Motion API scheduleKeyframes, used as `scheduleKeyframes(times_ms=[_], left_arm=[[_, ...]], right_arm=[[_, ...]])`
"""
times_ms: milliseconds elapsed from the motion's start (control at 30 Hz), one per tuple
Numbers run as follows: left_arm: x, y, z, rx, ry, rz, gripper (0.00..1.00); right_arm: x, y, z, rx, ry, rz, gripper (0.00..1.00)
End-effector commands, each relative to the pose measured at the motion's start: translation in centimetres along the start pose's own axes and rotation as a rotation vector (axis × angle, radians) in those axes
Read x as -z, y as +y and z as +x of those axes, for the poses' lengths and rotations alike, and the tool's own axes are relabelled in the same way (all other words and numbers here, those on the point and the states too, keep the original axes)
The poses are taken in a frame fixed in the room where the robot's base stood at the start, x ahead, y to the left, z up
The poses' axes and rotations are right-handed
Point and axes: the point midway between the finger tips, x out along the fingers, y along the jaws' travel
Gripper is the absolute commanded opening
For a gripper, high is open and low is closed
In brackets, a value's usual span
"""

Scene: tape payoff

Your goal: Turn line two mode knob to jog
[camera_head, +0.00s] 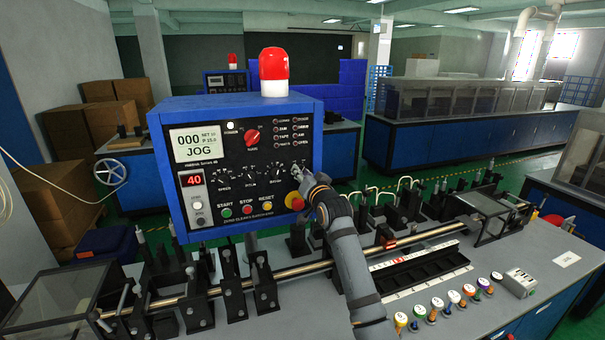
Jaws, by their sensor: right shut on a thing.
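A blue control box (165,165) stands behind the bench's long rail. Its screen (198,144) reads "000" and "JOG". A red rotary knob (253,137) is right of the screen. Below it is a row of small black knobs, with one (249,174) near the middle. The small panel lettering is too blurred to tell which knob is line two's mode knob. My left gripper is out of view.
A red lamp (273,72) tops the box. A steel rail (300,268) with black brackets crosses the bench in front. A black tray (422,266) and several colour-topped pieces lie right of my arm. Another blue panel (228,82) stands behind.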

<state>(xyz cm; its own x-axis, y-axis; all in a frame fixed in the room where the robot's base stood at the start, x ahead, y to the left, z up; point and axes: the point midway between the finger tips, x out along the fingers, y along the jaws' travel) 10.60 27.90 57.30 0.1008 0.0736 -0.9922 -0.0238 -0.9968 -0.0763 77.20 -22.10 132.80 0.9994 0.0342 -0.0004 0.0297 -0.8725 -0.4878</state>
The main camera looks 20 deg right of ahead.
Motion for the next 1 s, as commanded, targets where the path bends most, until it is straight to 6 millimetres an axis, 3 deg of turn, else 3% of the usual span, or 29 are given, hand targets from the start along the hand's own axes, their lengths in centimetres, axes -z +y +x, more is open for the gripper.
scheduleKeyframes(times_ms=[567, 600, 633, 1000], left_arm=[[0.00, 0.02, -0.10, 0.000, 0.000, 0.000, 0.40], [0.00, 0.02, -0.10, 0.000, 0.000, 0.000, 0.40], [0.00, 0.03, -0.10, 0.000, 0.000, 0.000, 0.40], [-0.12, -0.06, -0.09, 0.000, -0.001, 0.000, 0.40]], right_arm=[[0.02, -0.03, 0.00, 0.001, 0.001, 0.031, 0.00], [0.03, -0.03, 0.00, 0.001, 0.001, 0.031, 0.31], [0.02, -0.03, 0.00, 0.001, 0.001, 0.030, 0.35], [-0.04, 0.03, -0.39, 0.000, 0.000, 0.029, 0.37]])
